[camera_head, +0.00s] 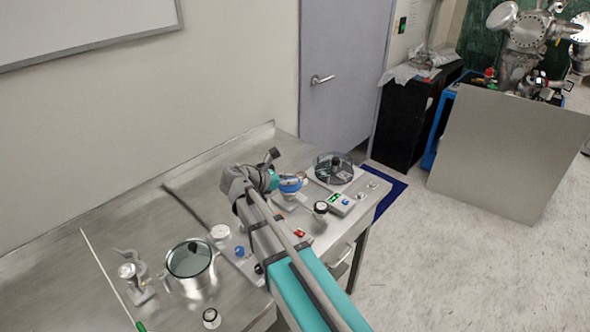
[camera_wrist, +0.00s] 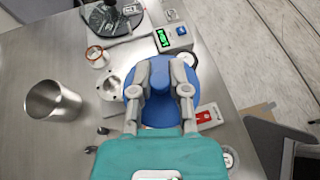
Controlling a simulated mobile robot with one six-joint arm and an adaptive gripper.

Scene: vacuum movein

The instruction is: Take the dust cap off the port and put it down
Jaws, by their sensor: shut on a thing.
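The blue round dust cap (camera_wrist: 158,112) is between the fingers of my gripper (camera_wrist: 159,76) in the wrist view, and the fingers are shut on it. In the head view the blue cap (camera_head: 291,184) shows just right of my gripper (camera_head: 277,181), over the far part of the steel bench. A grey metal flange with holes (camera_wrist: 112,82) lies left of the cap in the wrist view, partly covered by it. What is directly under the cap is hidden, so I cannot tell whether it touches a port.
A controller with a green display (camera_head: 341,203) and a dark round device (camera_head: 334,167) stand close by on the right. An open steel cylinder (camera_wrist: 53,102), a copper-coloured ring (camera_wrist: 95,53) and a red tag (camera_wrist: 206,114) lie around the gripper. Bare bench (camera_wrist: 50,150) shows at lower left.

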